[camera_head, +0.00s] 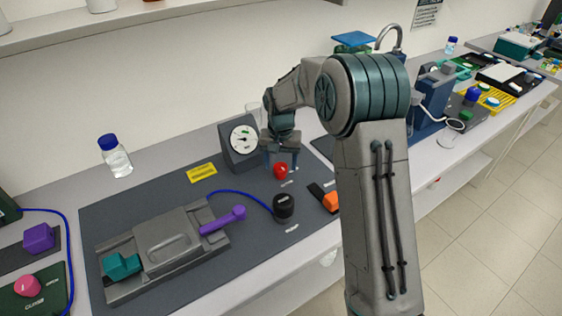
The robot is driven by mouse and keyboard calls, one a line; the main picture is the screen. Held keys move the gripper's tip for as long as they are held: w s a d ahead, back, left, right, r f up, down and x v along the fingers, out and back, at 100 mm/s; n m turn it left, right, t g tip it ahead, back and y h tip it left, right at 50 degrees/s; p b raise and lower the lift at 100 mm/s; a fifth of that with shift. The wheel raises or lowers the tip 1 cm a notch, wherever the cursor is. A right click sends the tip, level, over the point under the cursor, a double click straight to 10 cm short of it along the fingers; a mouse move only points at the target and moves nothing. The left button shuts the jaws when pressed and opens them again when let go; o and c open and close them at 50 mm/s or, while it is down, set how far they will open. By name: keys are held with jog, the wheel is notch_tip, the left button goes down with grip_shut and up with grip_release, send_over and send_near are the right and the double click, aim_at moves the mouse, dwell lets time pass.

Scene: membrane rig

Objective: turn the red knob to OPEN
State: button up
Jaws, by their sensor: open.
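The red knob (280,170) stands on the dark mat of the rig, just right of the dial gauge (243,139). Small white labels lie on the mat near the knob, too small to read. My gripper (280,160) points down from the arm directly above and around the top of the knob. Its jaws are open. I cannot tell whether a finger touches the knob. The knob's exact angle is not clear from here.
A black cylinder (284,208) with a blue hose stands in front of the knob. An orange-handled part (330,200) lies to the right. A grey clamp block (165,246) with a purple handle (223,220) sits at left. A blue-capped bottle (115,157) stands behind.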

jog(key=shift+f, duration=0.3)
jog(key=c, duration=1)
